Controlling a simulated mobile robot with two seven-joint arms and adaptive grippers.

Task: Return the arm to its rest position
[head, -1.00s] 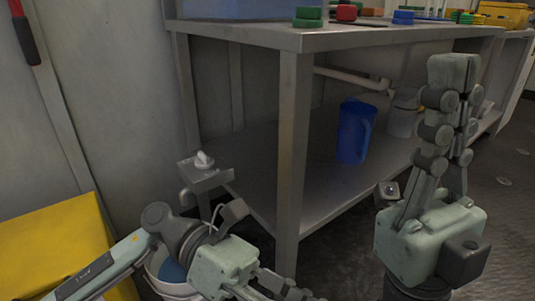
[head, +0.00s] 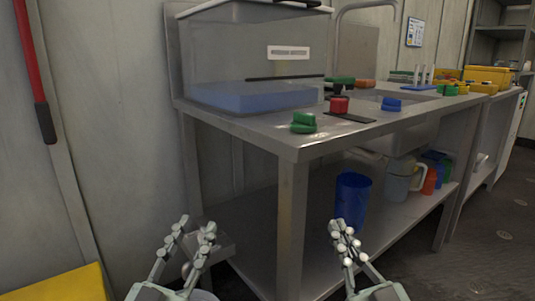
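My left gripper (head: 196,228) is at the bottom, left of the bench's front leg, pointing up and forward. Its two fingers stand apart with a gap between them, and I see nothing held. My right gripper (head: 342,232) is at the bottom centre, right of that leg. Its fingers look close together and overlap in this view, so I cannot tell whether it is open; no held object shows. Both arms are visible only at the hands; the rest is out of frame.
A metal bench (head: 285,145) stands ahead, bearing a clear tank (head: 250,65), a green knob (head: 304,122), a red knob (head: 339,104) and a blue one (head: 391,104). A blue jug (head: 352,200) is on its lower shelf (head: 330,255). A yellow box (head: 60,285) is at bottom left.

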